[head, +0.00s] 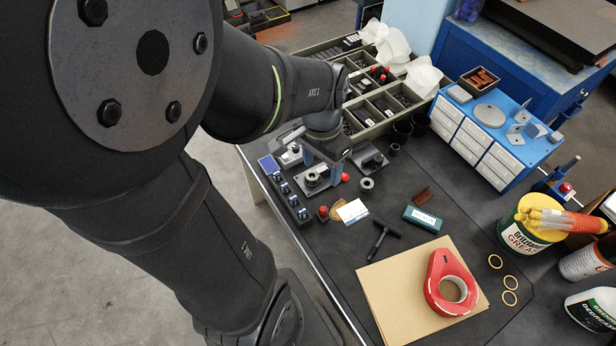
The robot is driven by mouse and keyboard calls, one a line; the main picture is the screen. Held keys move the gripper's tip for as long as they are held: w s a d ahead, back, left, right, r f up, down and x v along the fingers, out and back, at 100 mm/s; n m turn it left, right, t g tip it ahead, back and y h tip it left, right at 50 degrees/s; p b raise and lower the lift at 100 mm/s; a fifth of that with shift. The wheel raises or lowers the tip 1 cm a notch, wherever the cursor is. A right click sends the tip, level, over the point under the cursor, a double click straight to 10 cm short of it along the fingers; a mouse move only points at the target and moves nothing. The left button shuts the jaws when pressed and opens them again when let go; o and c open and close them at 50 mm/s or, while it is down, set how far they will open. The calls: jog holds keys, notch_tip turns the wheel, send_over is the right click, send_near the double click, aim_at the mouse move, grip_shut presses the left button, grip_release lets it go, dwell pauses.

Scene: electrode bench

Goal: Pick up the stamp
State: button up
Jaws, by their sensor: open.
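I cannot tell for certain which small item is the stamp. A small red-knobbed piece (323,212) stands beside a dark rack (303,220) of blue-and-silver pieces and may be it. Another red knob (346,177) shows just right of my gripper. My gripper (335,178) points down over a grey metal plate (316,189) that carries a round metal part (312,178). It is open, with no object visible in it. My wrist hides part of the jaws and the area behind them.
A divided parts tray (393,118) lies behind the gripper. A blue drawer cabinet (497,128) and grease tub (525,228) stand right.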

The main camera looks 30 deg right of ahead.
aim_at(323, 208)
jog(key=shift+m, duration=0.3)
jog(key=f, duration=0.4)
jog(key=s+f, duration=0.1)
jog(key=f, duration=0.7)
jog(key=shift+s+f, duration=0.15)
jog(key=shift+f, duration=0.15)
jog(key=shift+s+f, duration=0.15)
jog(key=shift+f, duration=1.15)
jog(key=shift+s+f, duration=0.1)
jog(key=shift+f, duration=1.2)
jog(key=c, duration=1.1)
